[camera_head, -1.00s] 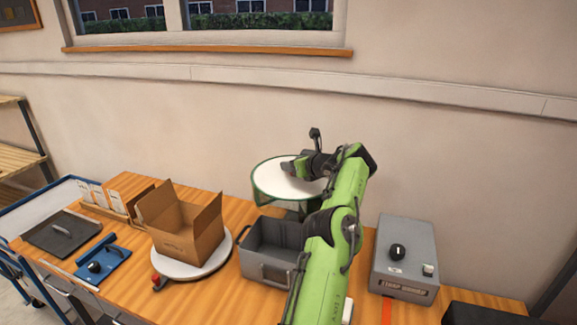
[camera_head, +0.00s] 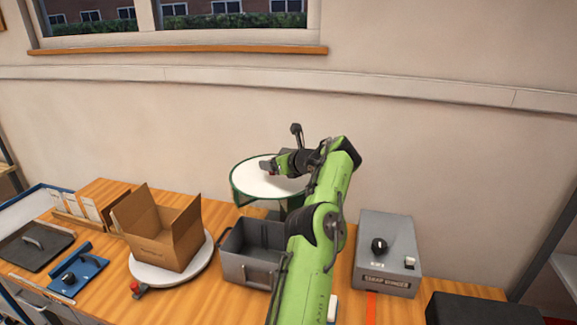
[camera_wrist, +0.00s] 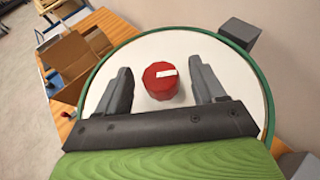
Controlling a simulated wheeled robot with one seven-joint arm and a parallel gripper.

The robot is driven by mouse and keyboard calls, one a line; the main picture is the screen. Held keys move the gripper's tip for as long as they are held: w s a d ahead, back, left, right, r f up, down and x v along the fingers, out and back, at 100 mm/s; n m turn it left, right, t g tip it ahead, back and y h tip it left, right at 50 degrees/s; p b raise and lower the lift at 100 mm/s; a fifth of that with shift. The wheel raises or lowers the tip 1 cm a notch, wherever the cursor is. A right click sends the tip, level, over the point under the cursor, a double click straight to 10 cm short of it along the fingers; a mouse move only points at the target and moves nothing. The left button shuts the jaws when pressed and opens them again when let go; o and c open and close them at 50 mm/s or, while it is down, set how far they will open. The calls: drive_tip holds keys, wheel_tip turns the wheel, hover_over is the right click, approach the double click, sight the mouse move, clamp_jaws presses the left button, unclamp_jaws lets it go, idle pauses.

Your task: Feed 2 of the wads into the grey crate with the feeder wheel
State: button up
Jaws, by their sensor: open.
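The feeder wheel is a white disc with a green rim (camera_head: 240,188), raised on a stand behind the grey crate (camera_head: 245,272). It fills most of the wrist view (camera_wrist: 140,50). A round red knob with a white mark (camera_wrist: 160,88) is on the disc. My gripper (camera_wrist: 162,70) is open, with one finger on each side of the knob and visible gaps between. In the head view my gripper (camera_head: 268,166) is over the disc. The crate is open-topped, and my arm covers its right side. I cannot make out any wads.
An open cardboard box (camera_head: 165,245) stands on a white turntable (camera_head: 195,268) left of the crate. A grey box with a black dial (camera_head: 388,260) stands right of my arm. A blue device (camera_head: 78,272) and a dark tray (camera_head: 35,250) lie at the left.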

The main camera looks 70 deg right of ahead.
drive_tip(key=b+v, duration=0.4)
drive_tip(key=v, duration=1)
drive_tip(key=shift+w, duration=0.1)
